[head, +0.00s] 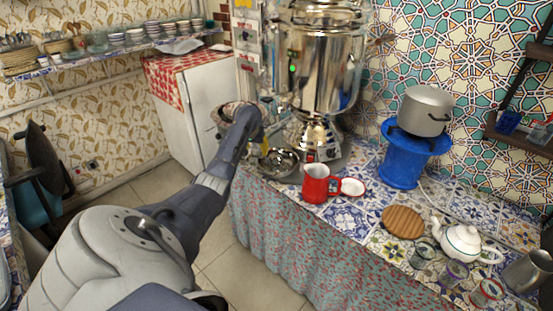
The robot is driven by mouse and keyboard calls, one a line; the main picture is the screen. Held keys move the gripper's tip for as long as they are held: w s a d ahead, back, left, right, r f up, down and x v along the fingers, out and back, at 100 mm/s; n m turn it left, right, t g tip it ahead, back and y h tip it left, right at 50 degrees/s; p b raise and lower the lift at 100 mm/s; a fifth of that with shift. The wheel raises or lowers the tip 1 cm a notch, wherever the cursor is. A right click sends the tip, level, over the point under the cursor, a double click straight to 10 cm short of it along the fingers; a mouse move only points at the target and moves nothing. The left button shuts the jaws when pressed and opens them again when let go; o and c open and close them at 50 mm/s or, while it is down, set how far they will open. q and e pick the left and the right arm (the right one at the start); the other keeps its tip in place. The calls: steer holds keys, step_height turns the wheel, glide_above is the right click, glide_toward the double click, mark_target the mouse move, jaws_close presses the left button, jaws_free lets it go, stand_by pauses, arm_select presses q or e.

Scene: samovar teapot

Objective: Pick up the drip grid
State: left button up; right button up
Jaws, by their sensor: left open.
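A shiny metal bowl (279,162) sits on the tiled counter below the tap side of the tall silver samovar (318,65). I cannot make out a separate drip grid; it may be in or at this bowl, but the picture is too small to tell. My left arm reaches in from the left, and my left gripper (263,140) is at the counter's left end, just above and left of the bowl. It is open, with nothing seen in it; its fingers are small and partly hidden by the wrist. My right gripper is out of view.
A red mug (317,184) and a white saucer (352,187) stand right of the bowl. Further right are a blue stand (404,163) with a pot (426,110), a round wooden board (403,222), a white teapot (462,243) and several glasses. A white fridge (202,100) stands behind my arm.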

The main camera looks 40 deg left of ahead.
arm_select(q)
steer(key=shift+c, duration=0.2)
jaws_close()
stand_by(0.3)
